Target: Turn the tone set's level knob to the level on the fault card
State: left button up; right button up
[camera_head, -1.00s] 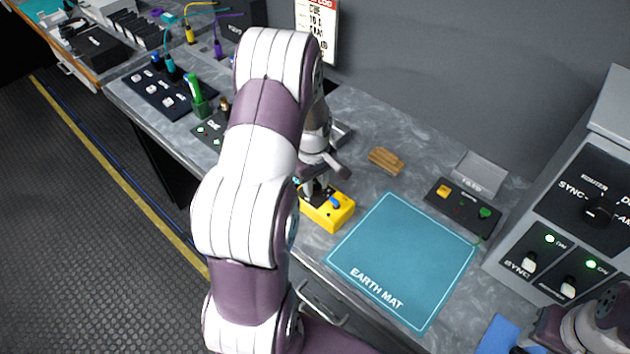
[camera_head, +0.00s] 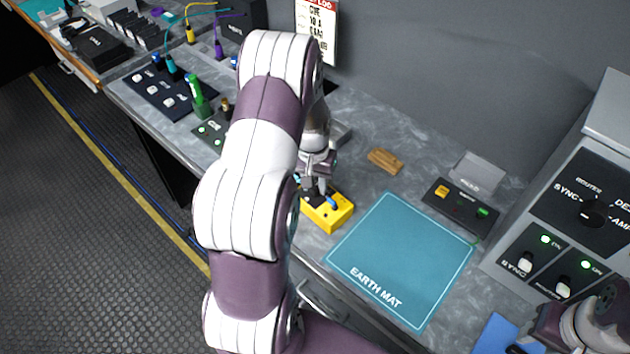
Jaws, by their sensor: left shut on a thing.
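The yellow tone set (camera_head: 338,216) sits on the grey bench at the near edge, left of the earth mat. It has a dark top panel and a blue part (camera_head: 332,202) on its right side. My left gripper (camera_head: 319,190) comes down from above onto the set's top and is shut on the level knob, which the fingers mostly hide. The knob's scale and pointer cannot be read. A white card with a red header (camera_head: 318,28) stands at the back wall; its text is partly cut off and hard to read. Part of my right arm shows at the lower right; its fingers are unclear.
The teal earth mat (camera_head: 400,262) lies bare right of the tone set. Behind it are a wooden block (camera_head: 385,161) and a dark button box (camera_head: 461,207). A router rack (camera_head: 590,150) stands at right.

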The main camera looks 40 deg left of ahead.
pick_arm(q)
jog(key=shift+m, duration=1.3)
jog(key=o, duration=1.1)
jog(key=r, duration=0.4)
jog(key=r+b, duration=0.1)
jog(key=r, duration=0.7)
jog(key=shift+a+r, duration=0.25)
jog(key=shift+r, duration=0.1)
